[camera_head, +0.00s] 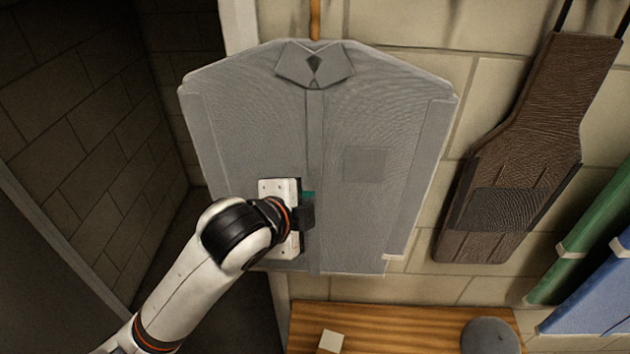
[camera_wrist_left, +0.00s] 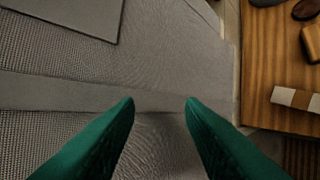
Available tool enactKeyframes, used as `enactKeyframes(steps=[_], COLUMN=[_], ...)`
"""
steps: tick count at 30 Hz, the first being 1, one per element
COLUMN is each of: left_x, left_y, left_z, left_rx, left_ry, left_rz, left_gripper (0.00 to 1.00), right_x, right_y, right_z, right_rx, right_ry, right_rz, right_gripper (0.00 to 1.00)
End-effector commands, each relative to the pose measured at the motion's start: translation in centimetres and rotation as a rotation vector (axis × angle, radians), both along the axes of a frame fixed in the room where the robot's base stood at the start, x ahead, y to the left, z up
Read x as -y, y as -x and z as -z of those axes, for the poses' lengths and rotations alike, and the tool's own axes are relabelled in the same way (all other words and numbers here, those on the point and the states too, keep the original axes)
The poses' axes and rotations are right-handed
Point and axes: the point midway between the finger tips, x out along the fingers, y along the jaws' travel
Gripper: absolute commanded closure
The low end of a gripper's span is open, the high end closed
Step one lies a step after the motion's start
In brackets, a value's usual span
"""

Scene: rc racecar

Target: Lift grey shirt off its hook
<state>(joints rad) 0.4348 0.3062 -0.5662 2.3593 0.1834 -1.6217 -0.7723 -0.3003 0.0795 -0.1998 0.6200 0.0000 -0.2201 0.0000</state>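The grey shirt (camera_head: 370,115), with a dark-necked collar and a chest pocket, hangs flat against the tan block wall. A narrow orange-brown strip (camera_head: 316,18) shows above its collar; the hook itself is hidden. My left gripper (camera_head: 308,205) is in front of the shirt's lower middle, by the front placket. In the left wrist view its green fingers (camera_wrist_left: 160,102) are spread apart, with the grey cloth (camera_wrist_left: 160,60) close in front of the tips. I cannot tell whether they touch it. My right gripper is in neither view.
A dark brown garment-like piece (camera_head: 530,140) hangs to the right, beside green (camera_head: 590,240) and blue (camera_head: 595,295) rolls. Below is a wooden surface (camera_head: 400,325) with a pale block (camera_head: 332,341) and a grey round object (camera_head: 490,337). A dark recess (camera_head: 90,130) is at left.

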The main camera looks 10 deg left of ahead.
Motion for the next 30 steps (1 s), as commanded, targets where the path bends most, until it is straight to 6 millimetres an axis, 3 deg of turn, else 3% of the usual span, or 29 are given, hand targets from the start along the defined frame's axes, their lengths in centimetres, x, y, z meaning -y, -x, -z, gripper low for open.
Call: enactKeyframes(steps=[1,9,18,24,30], left_x=[0.5,2.3,1.8,0.7,0.2], left_y=[-0.5,-0.1,2.5,4.2,4.6], left_z=[-2.5,-13.1,-23.0,-27.1,-28.7], left_rx=[0.076,0.421,0.719,0.792,0.801], left_ry=[-0.076,-0.552,-1.208,-1.554,-1.684], left_rz=[0.057,0.32,0.446,0.444,0.434], left_gripper=[0.64,0.64,0.64,0.64,0.64], right_x=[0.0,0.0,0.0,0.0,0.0], right_y=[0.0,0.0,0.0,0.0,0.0], right_z=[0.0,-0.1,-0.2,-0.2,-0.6], right_rx=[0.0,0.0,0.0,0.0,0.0], right_ry=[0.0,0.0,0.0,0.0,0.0], right_rz=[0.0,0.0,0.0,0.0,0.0], right_gripper=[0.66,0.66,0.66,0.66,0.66])
